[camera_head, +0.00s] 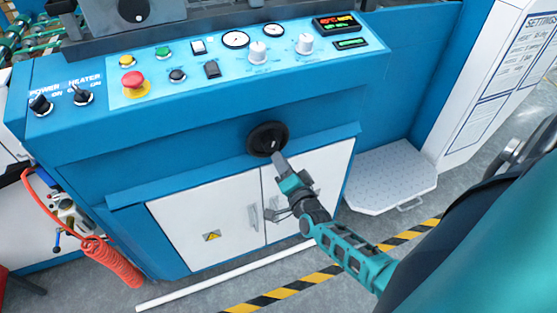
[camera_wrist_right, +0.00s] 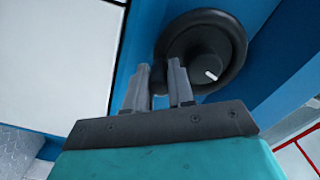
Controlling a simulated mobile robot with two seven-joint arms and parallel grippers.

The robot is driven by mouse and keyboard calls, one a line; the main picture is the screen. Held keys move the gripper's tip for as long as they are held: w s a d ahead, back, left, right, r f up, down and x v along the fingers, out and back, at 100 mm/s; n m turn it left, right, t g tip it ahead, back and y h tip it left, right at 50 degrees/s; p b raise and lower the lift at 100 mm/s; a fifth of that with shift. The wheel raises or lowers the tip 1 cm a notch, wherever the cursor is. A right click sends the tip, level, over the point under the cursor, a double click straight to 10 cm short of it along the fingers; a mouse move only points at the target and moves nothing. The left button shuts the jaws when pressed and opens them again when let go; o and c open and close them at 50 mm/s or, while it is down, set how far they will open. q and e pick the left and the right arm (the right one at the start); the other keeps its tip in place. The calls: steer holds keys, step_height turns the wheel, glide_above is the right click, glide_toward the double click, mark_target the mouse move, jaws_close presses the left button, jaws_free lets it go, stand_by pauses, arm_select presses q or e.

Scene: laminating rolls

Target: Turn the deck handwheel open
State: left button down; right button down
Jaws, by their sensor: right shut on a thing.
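The black deck handwheel (camera_head: 267,139) is mounted on the blue front of the machine, above the white cabinet doors. In the right wrist view the handwheel (camera_wrist_right: 201,51) is a dark round rim with a central hub and a white mark on the hub. My right gripper (camera_head: 278,157) reaches the wheel's lower rim. In the right wrist view the right gripper (camera_wrist_right: 160,75) has its two grey fingers on either side of the rim, shut on it. The fingers hide a small part of the rim. My left gripper is not in view.
The blue control panel (camera_head: 240,55) with knobs, gauges and a red button (camera_head: 135,80) is above the wheel. White cabinet doors (camera_head: 210,215) are below it. A grey step (camera_head: 390,178) is at right. A red coiled hose (camera_head: 110,260) hangs at left.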

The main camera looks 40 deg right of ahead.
steer(key=shift+s+d+n, duration=0.1)
steer(key=shift+d+n, duration=0.1)
steer(key=shift+n, duration=0.2)
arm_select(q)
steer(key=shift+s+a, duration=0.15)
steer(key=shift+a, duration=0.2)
arm_select(e)
steer(key=shift+d+n, duration=0.1)
steer(key=shift+n, duration=0.2)
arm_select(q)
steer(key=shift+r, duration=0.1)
arm_select(e)
steer(key=c, duration=1.2)
jaws_free()
steer(key=shift+c, duration=0.2)
steer(key=shift+r, duration=0.1)
